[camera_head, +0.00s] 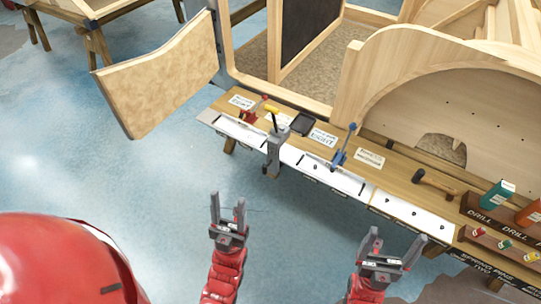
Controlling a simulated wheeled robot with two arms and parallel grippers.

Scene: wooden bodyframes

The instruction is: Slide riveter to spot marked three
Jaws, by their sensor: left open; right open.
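A narrow wooden bench (405,188) with a white front strip (316,172) runs diagonally across the view. On it stand a grey tool with a yellow handle (273,142), a blue-handled tool (345,146) and a small red tool (252,112). I cannot tell for sure which is the riveter. White printed labels (322,139) lie along the bench; I cannot make out one marked three. My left gripper (227,200) is open and empty, in front of and below the grey tool. My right gripper (397,237) is open and empty, in front of the bench's right part.
A dark tray (303,123) lies behind the grey tool. A hammer (436,184) and drill boxes (497,194) are at the bench's right. Curved wooden frames (440,90) rise behind, and a wooden door panel (160,78) juts out at left. Blue floor (160,175) in front is clear.

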